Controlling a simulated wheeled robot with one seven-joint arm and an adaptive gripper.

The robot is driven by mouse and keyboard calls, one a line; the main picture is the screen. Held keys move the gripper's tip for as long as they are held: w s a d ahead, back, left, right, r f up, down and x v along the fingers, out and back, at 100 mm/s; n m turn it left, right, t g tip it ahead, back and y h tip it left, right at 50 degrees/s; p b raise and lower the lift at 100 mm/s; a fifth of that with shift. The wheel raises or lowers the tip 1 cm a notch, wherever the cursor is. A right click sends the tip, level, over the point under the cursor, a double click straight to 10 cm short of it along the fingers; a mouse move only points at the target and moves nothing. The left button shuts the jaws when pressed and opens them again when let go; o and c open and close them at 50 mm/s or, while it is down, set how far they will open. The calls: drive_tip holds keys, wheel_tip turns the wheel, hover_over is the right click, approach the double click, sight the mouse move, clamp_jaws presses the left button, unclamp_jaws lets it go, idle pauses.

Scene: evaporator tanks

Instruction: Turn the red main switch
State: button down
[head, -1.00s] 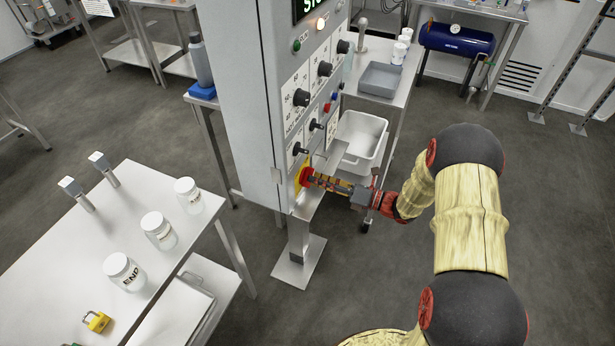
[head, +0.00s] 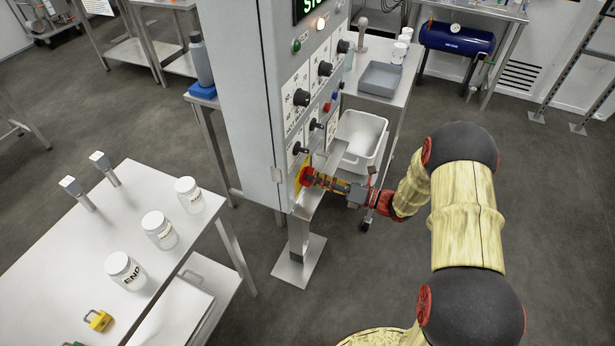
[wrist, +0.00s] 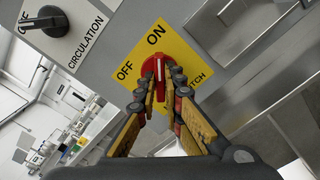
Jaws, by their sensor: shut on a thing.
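The red main switch (wrist: 152,66) sits on a yellow plate (wrist: 184,55) marked ON and OFF, low on the grey cabinet. In the head view the switch (head: 306,176) shows at the cabinet's lower front. My gripper (wrist: 160,82) is shut on the switch's red handle, one finger on each side. In the head view my gripper (head: 318,180) reaches it from the right. In the wrist view, the handle's white line runs roughly up the picture, towards the word ON. The fingers hide the handle's lower part and some of the plate's lettering.
A black circulation knob (wrist: 45,21) is on the panel near the plate. A white bin (head: 361,140) stands behind my gripper. A steel table (head: 70,245) with jars and a yellow padlock (head: 98,320) is at left. Floor at right is free.

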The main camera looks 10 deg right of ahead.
drive_tip(key=shift+n+b, duration=0.4)
drive_tip(key=shift+n, duration=0.6)
drive_tip(key=shift+n+b, duration=0.5)
drive_tip(key=shift+n, duration=0.6)
